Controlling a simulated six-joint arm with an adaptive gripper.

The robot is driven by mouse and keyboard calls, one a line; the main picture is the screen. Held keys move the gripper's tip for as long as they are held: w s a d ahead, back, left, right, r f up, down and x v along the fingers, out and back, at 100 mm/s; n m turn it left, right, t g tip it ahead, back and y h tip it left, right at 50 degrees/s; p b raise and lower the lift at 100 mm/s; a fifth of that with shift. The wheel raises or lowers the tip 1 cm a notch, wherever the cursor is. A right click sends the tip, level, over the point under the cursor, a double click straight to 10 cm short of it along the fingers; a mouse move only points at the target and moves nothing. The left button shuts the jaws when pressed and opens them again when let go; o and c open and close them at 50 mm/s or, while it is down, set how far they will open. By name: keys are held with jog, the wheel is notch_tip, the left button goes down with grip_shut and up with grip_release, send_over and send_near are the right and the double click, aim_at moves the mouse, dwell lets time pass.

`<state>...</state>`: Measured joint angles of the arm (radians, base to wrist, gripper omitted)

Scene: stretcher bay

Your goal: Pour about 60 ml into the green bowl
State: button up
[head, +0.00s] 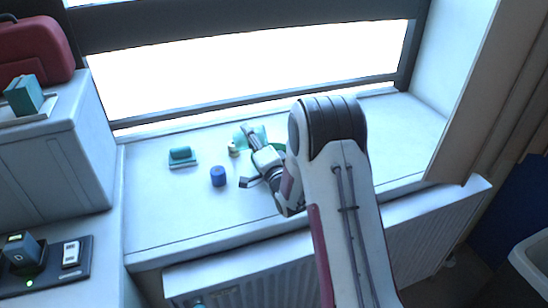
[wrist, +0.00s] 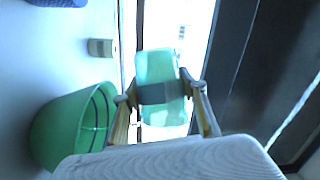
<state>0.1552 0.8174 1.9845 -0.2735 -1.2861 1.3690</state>
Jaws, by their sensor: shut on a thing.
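My gripper (head: 257,150) is shut on a translucent teal container (wrist: 158,66) above the windowsill. The container also shows in the head view (head: 259,132), partly hidden by the gripper. In the wrist view it sits between the two fingers of the gripper (wrist: 160,95). The green bowl (wrist: 72,128) is left of the gripper in the wrist view, apart from the container. In the head view only a sliver of the bowl (head: 279,147) shows behind my arm. I cannot make out any liquid in the container or the bowl.
On the white windowsill (head: 160,215), a blue cylinder (head: 218,176), a teal object on a flat base (head: 181,156) and a small yellowish item (head: 233,150) stand left of the gripper. The window (head: 250,65) is close behind. The sill's front left is clear.

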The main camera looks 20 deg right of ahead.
jog(key=shift+d, duration=0.1)
jog(key=shift+w+a+f+n, duration=0.2)
jog(key=shift+a+n, duration=0.4)
jog(key=shift+a, duration=0.1)
jog(key=shift+f+n+g, duration=0.2)
jog(key=shift+n+g, duration=0.1)
jog(key=shift+n, duration=0.1)
jog(key=shift+r+n+g+h, duration=0.2)
jog(key=shift+n+g+h, duration=0.15)
jog(key=shift+n, duration=0.55)
jog(key=shift+f+n+g, duration=0.2)
jog(key=shift+n+g, duration=0.05)
jog(key=shift+n, duration=0.05)
